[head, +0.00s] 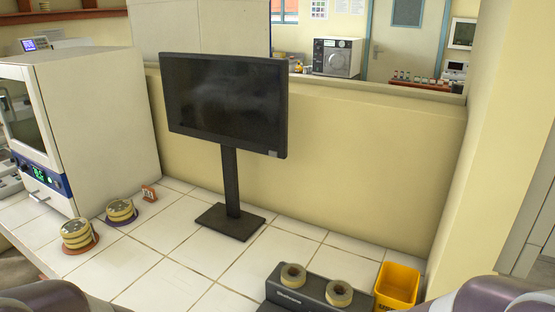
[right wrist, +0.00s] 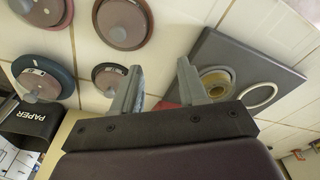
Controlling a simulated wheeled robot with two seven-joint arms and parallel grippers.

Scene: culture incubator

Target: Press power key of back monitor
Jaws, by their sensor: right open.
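The back monitor (head: 228,100) is black and stands upright on a dark pole and flat square base (head: 230,221) on the white tiled counter. Its screen is dark. A small light mark shows at its lower right corner; I cannot make out a power key. My right gripper (right wrist: 158,80) is open in the right wrist view, its two grey fingers apart with nothing between them. It is well away from the monitor, which is not in that view. In the head view only parts of my arms show at the bottom corners. My left gripper is not in view.
A white incubator (head: 100,125) stands at the left. Stacked dishes (head: 77,235) sit near it. A dark device with two round holders (head: 308,292) and a yellow bin (head: 397,286) are at the front right. A low wall (head: 360,150) runs behind the monitor. Tiles before the monitor are clear.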

